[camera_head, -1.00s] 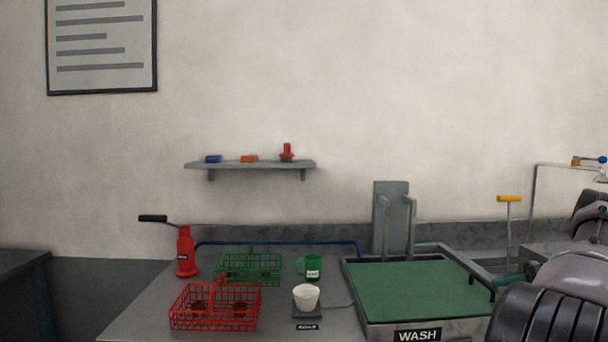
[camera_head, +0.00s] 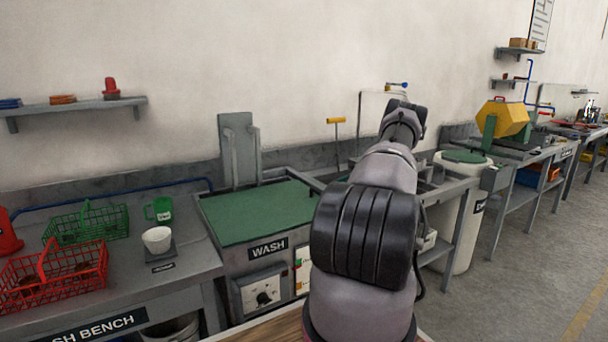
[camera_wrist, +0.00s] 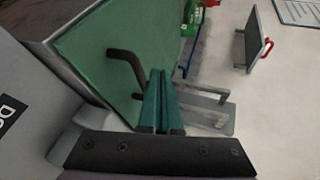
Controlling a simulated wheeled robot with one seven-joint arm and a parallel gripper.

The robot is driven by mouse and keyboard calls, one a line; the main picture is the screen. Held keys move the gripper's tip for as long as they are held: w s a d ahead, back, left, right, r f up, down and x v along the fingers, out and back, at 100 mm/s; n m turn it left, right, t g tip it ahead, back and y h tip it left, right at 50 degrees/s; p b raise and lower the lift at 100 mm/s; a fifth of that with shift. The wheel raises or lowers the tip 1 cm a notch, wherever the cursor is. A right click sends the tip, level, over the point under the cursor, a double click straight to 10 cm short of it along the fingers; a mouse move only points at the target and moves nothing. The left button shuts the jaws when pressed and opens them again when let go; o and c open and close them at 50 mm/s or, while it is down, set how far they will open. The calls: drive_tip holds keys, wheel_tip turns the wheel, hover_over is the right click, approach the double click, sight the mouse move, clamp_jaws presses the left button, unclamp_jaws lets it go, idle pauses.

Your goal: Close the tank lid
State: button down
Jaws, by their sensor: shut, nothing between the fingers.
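The wash tank (camera_head: 268,247), a grey box marked WASH, has a green lid (camera_head: 255,215) lying flat across its top inside a grey rim. I see no gap under the lid in the head view. In the wrist view the green lid (camera_wrist: 95,55) fills the upper left, with a black bar handle (camera_wrist: 128,62) at its edge. My gripper (camera_wrist: 161,75) has teal fingers side by side, shut and empty, just right of the handle in the picture. I cannot tell whether they touch it. In the head view my arm hides the tank's right end.
A grey upright panel (camera_head: 237,150) stands behind the tank. A white drum (camera_head: 467,225) stands on the right; the floor beyond is clear.

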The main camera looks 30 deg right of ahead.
drive_tip(key=v, duration=1)
drive_tip(key=shift+d+r, duration=0.15)
drive_tip(key=shift+d, duration=0.05)
drive_tip(key=shift+w, duration=0.15)
drive_tip(key=w+a+r+n+g+h, duration=0.1)
drive_tip(key=w+a+r+g+h, duration=0.3)
drive_tip(key=a+r, duration=1.1)
drive_tip(key=s+a+r+n+h, duration=0.1)
drive_tip(key=s+a+r+h, duration=0.1)
drive_tip(key=a+r, duration=0.5)
drive_tip(key=s+a+r+h, duration=0.1)
drive_tip(key=a+r, duration=0.4)
drive_tip(key=a, duration=0.5)
drive_tip(key=s+a+r+t+h, duration=0.25)
drive_tip(key=s+a+r, duration=0.35)
drive_tip(key=s+a, duration=0.7)
drive_tip(key=s+a+f+t, duration=0.1)
drive_tip(key=s+a, duration=0.1)
drive_tip(key=s, duration=0.6)
drive_tip(key=s+a+f+t+h, duration=0.1)
drive_tip(key=s+a+t, duration=0.1)
drive_tip(key=s, duration=0.7)
drive_tip(key=shift+s+a+f+m, duration=0.15)
drive_tip(key=shift+a+f+m, duration=0.2)
drive_tip(key=shift+a, duration=0.15)
